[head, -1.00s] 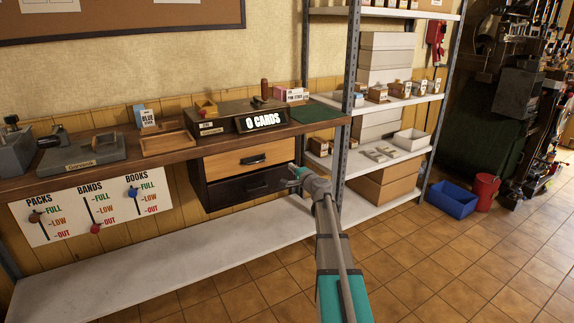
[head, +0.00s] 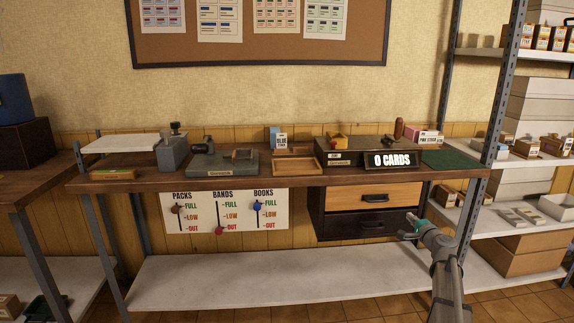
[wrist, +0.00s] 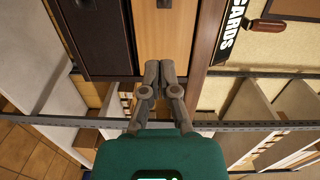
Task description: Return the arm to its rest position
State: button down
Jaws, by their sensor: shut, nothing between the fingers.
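My gripper (head: 411,222) is in front of the bench's drawer unit, near the right side of the black lower drawer (head: 355,225). It is empty, and in the wrist view my gripper (wrist: 160,66) has its two fingers together. The wooden upper drawer (head: 388,197) is above the black one, and both look closed. In the wrist view the wooden drawer (wrist: 163,35) lies beyond the fingertips; I cannot tell whether they touch it. My arm reaches up from the lower right of the head view.
The wooden bench (head: 230,181) carries a press with a "0 CARDS" sign (head: 392,160), a tray (head: 297,166) and a green mat (head: 450,160). A metal shelf post (head: 490,130) stands right of my gripper. A white lower shelf (head: 230,280) runs below.

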jog(key=s+a+f+n+g+y, duration=0.2)
jog(key=s+a+f+n+g, duration=0.1)
jog(key=a, duration=0.5)
jog(key=s+a+f+n+g+y, duration=0.1)
jog(key=s+a+f+n+g, duration=0.2)
jog(key=a, duration=0.5)
jog(key=s+a+f+n+g+y, duration=0.2)
jog(key=s+a+f+n, duration=0.15)
jog(key=a, duration=0.45)
jog(key=s+a+f+n+g+h, duration=0.3)
jog(key=s+a+f+g, duration=0.15)
jog(key=s, duration=0.65)
jog(key=s+a+f+n+g+h, duration=0.3)
jog(key=s+f+n+g, duration=0.15)
jog(key=s, duration=0.55)
notch_tip(320, 180, up, 32)
jog(key=p, duration=3.1)
jog(key=shift+s+d+m+g+h, duration=0.2)
jog(key=shift+d+m+g+h, duration=0.1)
